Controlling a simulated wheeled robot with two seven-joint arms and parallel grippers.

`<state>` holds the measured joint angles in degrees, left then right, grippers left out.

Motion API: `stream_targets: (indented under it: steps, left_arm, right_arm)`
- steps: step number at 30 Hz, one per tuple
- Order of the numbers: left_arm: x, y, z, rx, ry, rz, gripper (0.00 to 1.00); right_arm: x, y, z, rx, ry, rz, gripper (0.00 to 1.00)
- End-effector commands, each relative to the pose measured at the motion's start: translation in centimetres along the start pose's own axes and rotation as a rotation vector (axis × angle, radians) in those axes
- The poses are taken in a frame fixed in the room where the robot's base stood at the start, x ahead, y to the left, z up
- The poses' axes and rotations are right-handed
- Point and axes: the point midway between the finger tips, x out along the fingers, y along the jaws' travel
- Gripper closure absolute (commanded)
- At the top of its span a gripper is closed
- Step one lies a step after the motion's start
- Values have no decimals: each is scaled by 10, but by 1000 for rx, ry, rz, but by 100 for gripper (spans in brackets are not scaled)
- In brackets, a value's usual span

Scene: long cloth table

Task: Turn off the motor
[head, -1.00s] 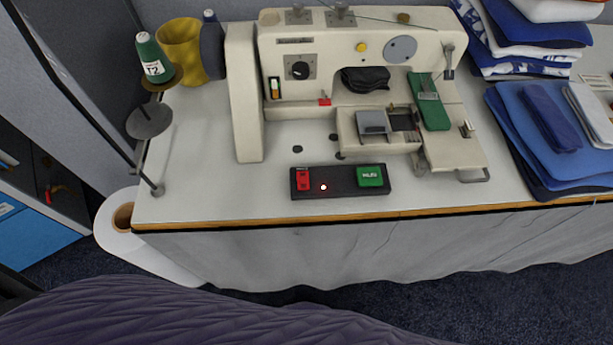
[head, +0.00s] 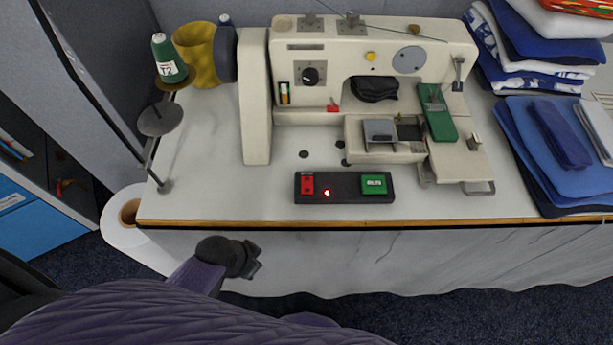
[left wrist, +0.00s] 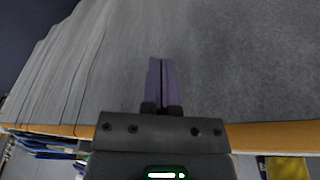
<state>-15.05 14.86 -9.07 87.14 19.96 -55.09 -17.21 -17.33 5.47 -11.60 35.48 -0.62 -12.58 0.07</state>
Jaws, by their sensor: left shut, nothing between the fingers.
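A dark switch box (head: 344,197) lies on the white table in front of the sewing machine (head: 370,85). My right gripper is not in view.
The table's wooden front edge (head: 440,222) runs between my left gripper and the box. A thread stand with a green spool (head: 168,58) is at the left. Folded blue cloths (head: 570,150) lie at the right. The tabletop left of the box is clear.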

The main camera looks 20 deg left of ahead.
Motion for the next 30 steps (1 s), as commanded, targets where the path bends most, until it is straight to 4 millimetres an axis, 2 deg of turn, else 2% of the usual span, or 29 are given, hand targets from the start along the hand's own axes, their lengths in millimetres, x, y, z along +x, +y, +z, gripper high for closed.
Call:
stream_targets:
  steps: [1,4,8,12,15,18,20,30]
  left_arm:
    - [-17,1,-19,46,29,22,100]
    - [-54,4,-53,174,81,83,100]
    - [-85,-21,-99,407,189,180,100]
    - [-134,-45,-146,652,349,256,100]
    - [-167,-56,-168,786,451,283,100]
    - [-187,-60,-179,858,514,294,100]
    - [-191,-61,-181,876,529,298,100]
    - [-188,-59,-182,877,534,301,100]
  right_arm:
    - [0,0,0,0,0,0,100]
    - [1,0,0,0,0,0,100]
    - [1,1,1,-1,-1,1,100]
    - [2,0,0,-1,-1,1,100]
    - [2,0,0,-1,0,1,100]
    - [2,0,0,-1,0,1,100]
    - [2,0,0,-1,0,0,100]
    - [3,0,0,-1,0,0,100]
